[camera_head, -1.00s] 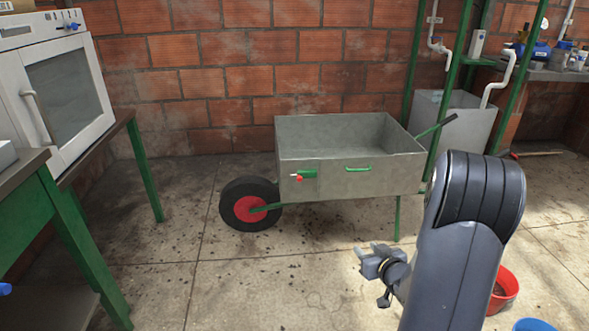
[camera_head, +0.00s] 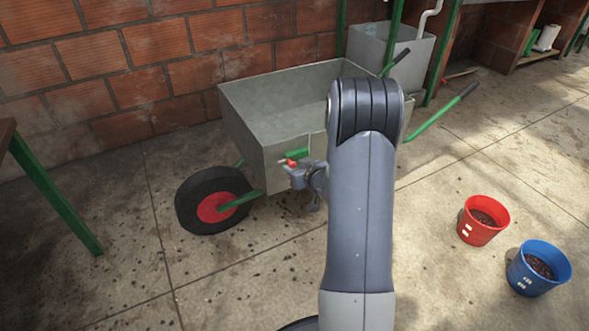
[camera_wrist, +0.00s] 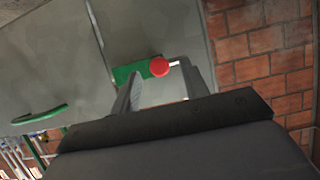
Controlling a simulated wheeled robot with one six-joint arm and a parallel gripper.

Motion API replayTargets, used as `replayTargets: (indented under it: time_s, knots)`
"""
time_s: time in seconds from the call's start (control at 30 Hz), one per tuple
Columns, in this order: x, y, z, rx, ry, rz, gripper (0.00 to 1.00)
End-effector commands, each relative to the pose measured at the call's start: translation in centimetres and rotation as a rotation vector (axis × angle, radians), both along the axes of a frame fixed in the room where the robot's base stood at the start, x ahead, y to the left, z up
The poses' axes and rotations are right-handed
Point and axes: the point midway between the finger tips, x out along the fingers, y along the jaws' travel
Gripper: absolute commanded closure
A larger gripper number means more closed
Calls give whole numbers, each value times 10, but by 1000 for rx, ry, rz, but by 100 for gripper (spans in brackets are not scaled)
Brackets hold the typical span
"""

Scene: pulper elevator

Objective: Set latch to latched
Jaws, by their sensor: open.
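The latch is a green bracket (camera_head: 298,153) with a red knob (camera_head: 291,163) on the front side of the grey wheelbarrow tray (camera_head: 270,160). In the wrist view the green bracket (camera_wrist: 130,72) and red knob (camera_wrist: 159,66) lie between and just beyond the fingertips. A short light pin shows beside the knob. My gripper (camera_head: 290,172) is open, close to the latch in the head view; its fingers also show in the wrist view (camera_wrist: 158,80). I cannot tell whether a finger touches the knob. My arm hides the right part of the tray's front side.
The wheelbarrow has a black wheel with a red hub (camera_head: 214,206) at left. A red bucket (camera_head: 482,220) and a blue bucket (camera_head: 538,267) stand on the floor at right. A green table leg (camera_head: 55,195) stands at left. A brick wall is behind.

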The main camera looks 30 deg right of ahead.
Motion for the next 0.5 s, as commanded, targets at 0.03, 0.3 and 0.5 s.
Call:
replayTargets:
  time_s: [0.03,0.3,0.5]
  knots:
    - [5,0,-4,0,0,1,57]
    - [12,0,-5,1,0,-1,57]
    - [12,0,-5,1,0,0,63]
